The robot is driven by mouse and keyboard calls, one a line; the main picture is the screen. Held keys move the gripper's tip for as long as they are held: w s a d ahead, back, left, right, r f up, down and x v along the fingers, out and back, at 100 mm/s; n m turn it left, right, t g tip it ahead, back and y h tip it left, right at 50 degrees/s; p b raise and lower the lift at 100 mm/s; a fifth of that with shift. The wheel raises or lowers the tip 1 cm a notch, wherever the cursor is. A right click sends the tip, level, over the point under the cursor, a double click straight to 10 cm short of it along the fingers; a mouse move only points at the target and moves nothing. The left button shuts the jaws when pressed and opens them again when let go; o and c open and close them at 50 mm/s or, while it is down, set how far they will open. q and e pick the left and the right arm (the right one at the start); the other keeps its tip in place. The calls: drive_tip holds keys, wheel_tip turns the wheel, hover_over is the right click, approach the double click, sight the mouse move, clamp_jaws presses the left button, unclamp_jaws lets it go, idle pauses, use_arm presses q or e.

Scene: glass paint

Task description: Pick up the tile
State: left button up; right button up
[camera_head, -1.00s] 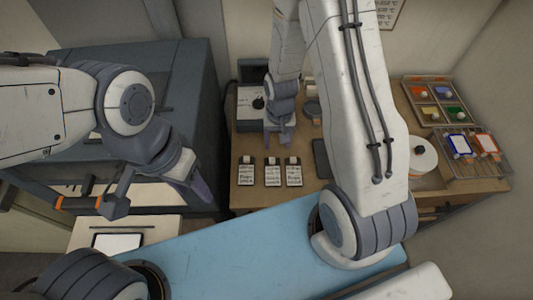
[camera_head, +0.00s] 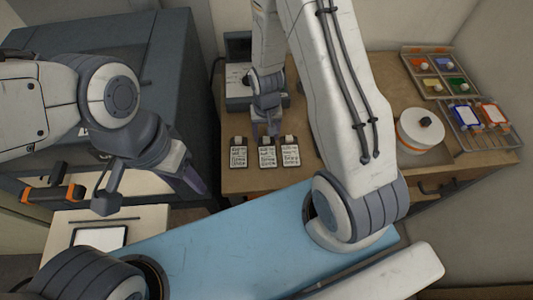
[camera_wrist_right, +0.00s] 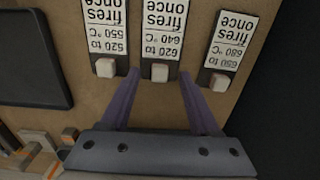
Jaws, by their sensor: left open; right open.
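Three label cards, left (camera_head: 238,155), middle (camera_head: 266,155) and right (camera_head: 291,154), lie in a row near the desk's front edge. Each has a small pale block on its far end. My right gripper (camera_head: 270,130) is open just behind the middle and right cards. In the right wrist view its open fingers (camera_wrist_right: 160,78) flank the block of the middle card (camera_wrist_right: 161,38), which reads 620 to 640 °C; nothing is gripped. My left gripper (camera_head: 195,182) is open and empty, left of the desk. I cannot tell which piece is the tile.
A white round pot (camera_head: 418,132) stands on the desk's right. Behind it are trays of coloured pieces (camera_head: 440,70) and blue- and orange-framed tiles (camera_head: 462,115). A dark slab (camera_wrist_right: 30,60) lies beside the cards. A framed white panel (camera_head: 98,238) lies at lower left.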

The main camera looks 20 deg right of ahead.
drive_tip(key=shift+f, duration=0.7)
use_arm(q)
drive_tip(key=shift+f, duration=0.55)
use_arm(e)
drive_tip(key=shift+r, duration=0.1)
clamp_jaws()
